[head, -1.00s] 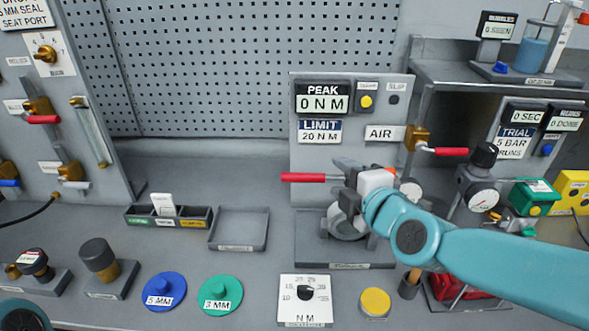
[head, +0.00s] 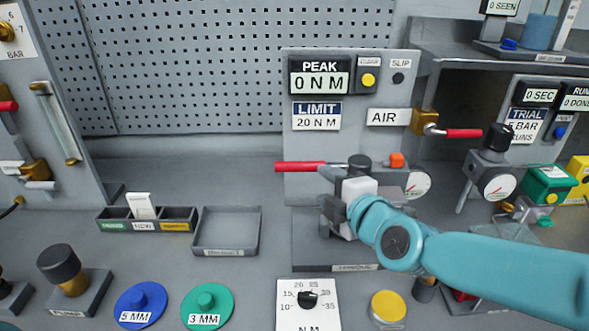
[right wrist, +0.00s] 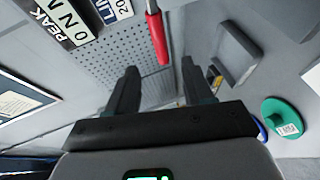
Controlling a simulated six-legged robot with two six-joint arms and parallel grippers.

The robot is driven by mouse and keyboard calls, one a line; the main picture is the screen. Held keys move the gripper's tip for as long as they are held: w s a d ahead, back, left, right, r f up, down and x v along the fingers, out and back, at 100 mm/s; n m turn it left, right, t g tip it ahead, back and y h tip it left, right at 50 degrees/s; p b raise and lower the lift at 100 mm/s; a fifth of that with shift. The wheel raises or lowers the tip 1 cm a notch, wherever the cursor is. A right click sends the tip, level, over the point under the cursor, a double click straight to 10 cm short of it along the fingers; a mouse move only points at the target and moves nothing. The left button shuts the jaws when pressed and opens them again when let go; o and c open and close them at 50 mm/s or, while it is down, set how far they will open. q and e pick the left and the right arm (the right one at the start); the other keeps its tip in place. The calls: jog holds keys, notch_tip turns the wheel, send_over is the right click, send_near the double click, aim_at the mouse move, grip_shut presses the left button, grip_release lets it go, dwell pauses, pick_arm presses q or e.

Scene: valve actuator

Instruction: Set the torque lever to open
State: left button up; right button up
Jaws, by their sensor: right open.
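The torque lever (head: 300,167) has a red handle and points left, about level, from the torque stand below the PEAK panel. Its pivot end is partly hidden by my right gripper. My right gripper (head: 328,192) is open, just below and in front of the lever, with nothing between its fingers. In the right wrist view the red handle (right wrist: 157,38) shows ahead of and between the two fingertips, apart from them. My left gripper is not in view.
The PEAK display (head: 320,78) reads 0 N M and the LIMIT label (head: 317,116) reads 20 N M. An AIR valve with a red handle (head: 462,133) is at right. An empty tray (head: 227,251) and a dial plate (head: 308,315) stand nearby.

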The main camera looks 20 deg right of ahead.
jog(key=x, duration=1.4)
jog(key=shift+w+a, duration=0.25)
jog(key=shift+w, duration=0.05)
jog(key=shift+r, duration=0.1)
jog(key=shift+c, duration=0.3)
grip_shut()
